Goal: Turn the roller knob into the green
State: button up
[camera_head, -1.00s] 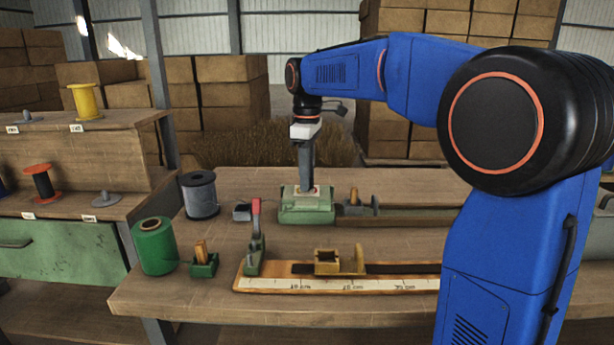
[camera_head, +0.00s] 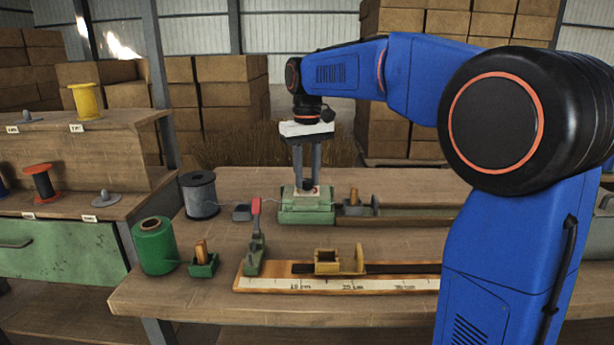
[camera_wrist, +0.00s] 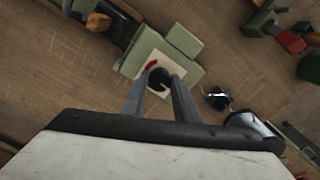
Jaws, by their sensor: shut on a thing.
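The roller knob (camera_wrist: 158,75) is a small dark round knob on a pale dial plate (camera_wrist: 146,50) on top of a green block (camera_head: 305,214). A red arc shows on the plate beside the knob in the wrist view. I cannot make out a green part of the dial or a pointer; the fingers cover part of the plate. My gripper (camera_head: 307,183) points straight down with its fingers shut on the knob, one on each side. The fingers also show around the knob in the wrist view (camera_wrist: 157,84).
A thin wire runs from the grey spool (camera_head: 200,195) toward the green block. A red-tipped lever (camera_head: 256,208) stands in front, behind a ruled wooden board (camera_head: 290,284). A green spool (camera_head: 154,246) and small green holder (camera_head: 203,266) stand at front left.

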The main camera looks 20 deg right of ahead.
jog(key=m, duration=0.4)
jog(key=shift+m, duration=0.3)
jog(key=m, duration=0.3)
jog(key=shift+m, duration=0.4)
jog(key=m, duration=0.4)
jog(key=shift+m, duration=2)
jog(key=o, duration=1.1)
jog(key=shift+c, duration=0.2)
jog(key=shift+r, duration=0.15)
